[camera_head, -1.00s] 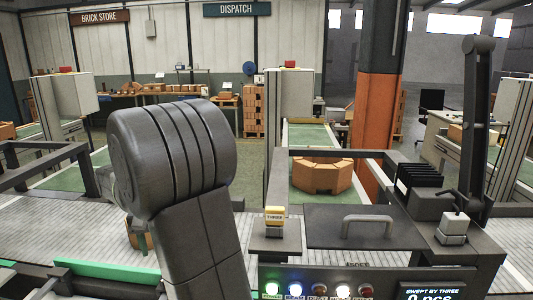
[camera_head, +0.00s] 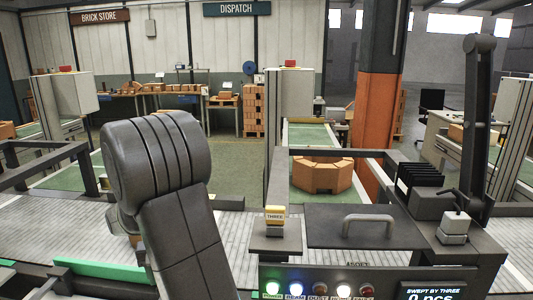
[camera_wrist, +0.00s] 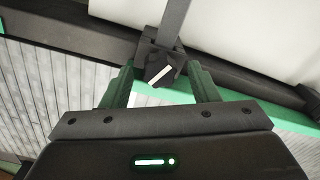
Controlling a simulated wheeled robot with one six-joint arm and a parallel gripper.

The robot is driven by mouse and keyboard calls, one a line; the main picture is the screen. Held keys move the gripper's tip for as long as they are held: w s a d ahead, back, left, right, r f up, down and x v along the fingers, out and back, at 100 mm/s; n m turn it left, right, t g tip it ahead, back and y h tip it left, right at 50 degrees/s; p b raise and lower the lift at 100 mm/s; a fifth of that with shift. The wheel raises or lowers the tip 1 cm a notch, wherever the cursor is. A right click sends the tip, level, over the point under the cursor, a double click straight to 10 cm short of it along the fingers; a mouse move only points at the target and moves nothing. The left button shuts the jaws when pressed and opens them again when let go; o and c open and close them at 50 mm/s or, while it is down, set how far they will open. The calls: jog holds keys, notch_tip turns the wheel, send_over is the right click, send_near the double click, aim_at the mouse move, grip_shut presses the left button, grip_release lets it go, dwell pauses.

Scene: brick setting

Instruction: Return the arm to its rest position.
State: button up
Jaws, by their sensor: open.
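My gripper (camera_wrist: 162,82) shows in the wrist view with its two green fingers apart and nothing between them. Beyond the fingertips are a dark block with a white pointer (camera_wrist: 160,73), a dark rail and a green strip (camera_wrist: 240,110). In the head view my grey arm is bent, with its rounded joint at left centre above the ribbed conveyor. My gripper is hidden there. A small patch of brick colour (camera_head: 135,240) shows beside the arm, mostly covered by it.
Bricks in a ring (camera_head: 322,175) lie on a green belt behind. A dark post (camera_head: 478,120) rises at right.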

jog(key=n, duration=0.5)
jog(key=shift+b, duration=0.35)
jog(key=n+b, duration=0.1)
jog(key=n, duration=0.4)
jog(key=n+b, duration=0.2)
jog(key=n, duration=0.3)
jog(key=shift+n, duration=0.4)
jog(key=n+b, duration=0.1)
jog(key=n, duration=0.3)
jog(key=shift+r, duration=0.1)
